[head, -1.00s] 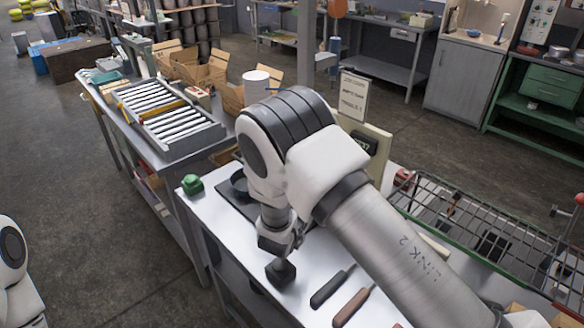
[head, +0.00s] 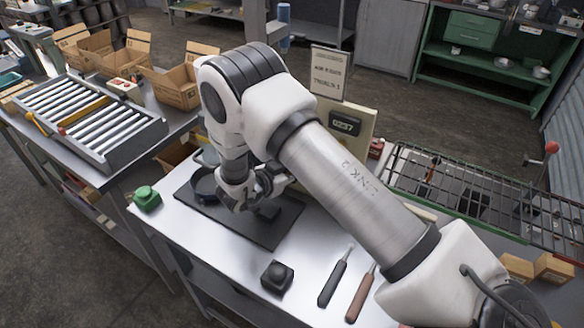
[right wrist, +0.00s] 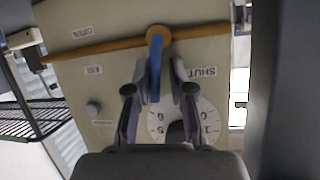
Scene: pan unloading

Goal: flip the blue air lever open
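The blue lever (right wrist: 155,66) shows in the right wrist view, hanging down in the picture from a round yellow hub on a yellow pipe (right wrist: 90,48). An OPEN label is left of it and a SHUT label right, on a beige panel (right wrist: 75,75). My right gripper (right wrist: 159,68) has its fingers on either side of the lever, with a gap visible at least on the right. In the head view my right gripper (head: 262,190) is low over a dark mat; the lever is hidden there. My left gripper is out of view.
The panel (head: 362,112) with a display stands behind my right arm. A dark pan (head: 203,187) sits on the dark mat (head: 268,232). A black block (head: 277,277), two handled tools (head: 335,275) and a green object (head: 146,198) lie on the bench. A wire rack (head: 450,180) is at right.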

